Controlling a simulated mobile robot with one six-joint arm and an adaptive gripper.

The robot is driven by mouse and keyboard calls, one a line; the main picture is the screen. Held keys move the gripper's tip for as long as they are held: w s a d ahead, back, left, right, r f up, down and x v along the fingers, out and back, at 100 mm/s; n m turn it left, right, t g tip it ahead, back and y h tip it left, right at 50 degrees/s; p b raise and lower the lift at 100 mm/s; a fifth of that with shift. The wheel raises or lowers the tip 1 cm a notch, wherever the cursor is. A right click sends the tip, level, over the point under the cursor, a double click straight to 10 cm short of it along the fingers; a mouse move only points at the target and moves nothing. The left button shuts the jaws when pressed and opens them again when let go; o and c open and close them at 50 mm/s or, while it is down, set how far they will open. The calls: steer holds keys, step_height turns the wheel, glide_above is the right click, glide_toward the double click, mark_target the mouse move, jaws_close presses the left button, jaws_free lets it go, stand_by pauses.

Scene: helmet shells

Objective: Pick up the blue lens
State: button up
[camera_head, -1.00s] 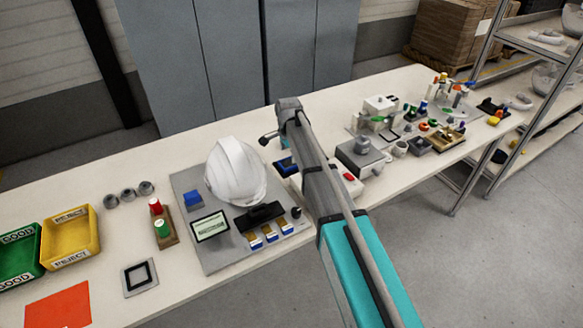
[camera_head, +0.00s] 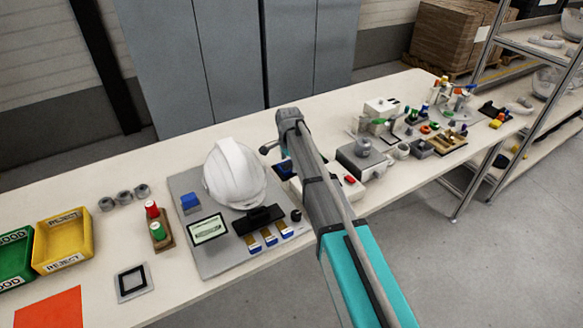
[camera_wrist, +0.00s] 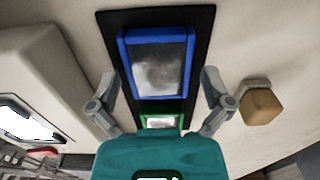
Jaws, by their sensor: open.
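The blue lens (camera_wrist: 157,65) is a blue-framed rectangle with a grey, glassy face. It lies on a black holder (camera_wrist: 198,30) in the wrist view. A smaller green-framed lens (camera_wrist: 160,122) sits below it in the picture, partly hidden by my gripper's body. My gripper (camera_wrist: 159,78) is open, with one finger on each side of the blue lens. Gaps show between the fingers and the frame; I cannot tell the height between them. In the head view, a bit of blue on a dark base (camera_head: 284,167) shows beside my arm, which hides my gripper.
A tan block (camera_wrist: 261,103) stands right of the holder, and a pale box-like object (camera_wrist: 40,75) stands left. In the head view, a white helmet (camera_head: 234,175) on a grey board is left of my arm. A grey device (camera_head: 364,158) stands to the right.

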steer(key=c, duration=1)
steer(key=shift+o, duration=0.2)
steer(key=shift+r, duration=0.2)
steer(key=shift+r+p, duration=0.8)
steer(key=shift+p, duration=0.2)
steer(key=s+d+r+p, duration=0.2)
steer(key=s+r+p, duration=0.9)
steer(key=s, duration=0.2)
steer(key=shift+s+d, duration=0.3)
steer(key=shift+s, duration=0.1)
